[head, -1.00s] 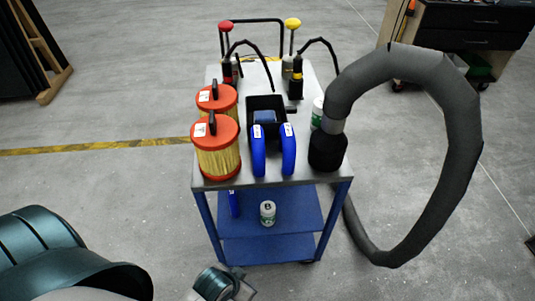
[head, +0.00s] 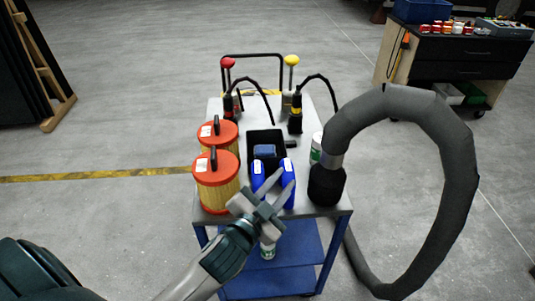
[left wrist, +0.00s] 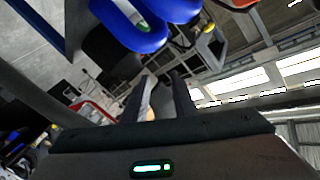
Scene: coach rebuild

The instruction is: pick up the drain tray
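The drain tray appears to be the black open tray (head: 254,141) on top of the cart, with a blue item (head: 264,152) inside. Two blue bottles (head: 257,173) stand at its near side and hide its front. My left gripper (head: 286,175) is in front of these bottles as seen from the head, its two fingers apart with nothing between them. In the left wrist view the fingers (left wrist: 163,78) are apart, with blue rounded shapes (left wrist: 165,10) above them. I cannot tell whether the fingers touch the bottles. My right gripper is out of view.
The cart top (head: 213,109) also carries two orange-capped filters (head: 217,182) left of the tray, a white bottle (head: 316,148) and a thick grey hose (head: 408,100) at right, and two hand pumps behind. A dark workbench (head: 450,50) stands at back right.

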